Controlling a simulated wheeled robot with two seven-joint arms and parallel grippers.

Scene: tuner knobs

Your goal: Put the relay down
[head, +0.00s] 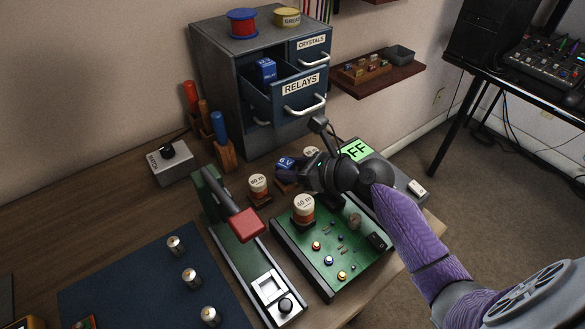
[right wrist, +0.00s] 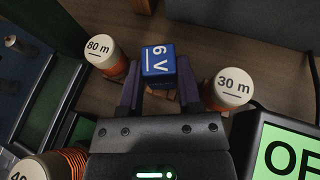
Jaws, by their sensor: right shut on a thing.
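The blue relay marked 6 V (head: 285,162) is between the fingers of my right gripper (head: 299,169), which is shut on it. In the right wrist view the relay (right wrist: 158,62) sits upright between the two dark fingers (right wrist: 160,88). It is between the 80 m coil (right wrist: 103,56) and the 30 m coil (right wrist: 230,88). A small brown piece (head: 286,185) shows just below it in the head view. I cannot tell whether the relay touches anything beneath. My left gripper is not in view.
Behind stands a cabinet (head: 228,89) with an open RELAYS drawer (head: 286,92) holding another blue relay (head: 265,70). A green circuit board (head: 318,272) with a 40 m coil (head: 303,208) is in front. A screen box (head: 358,150) is right. Bare wood shows at left.

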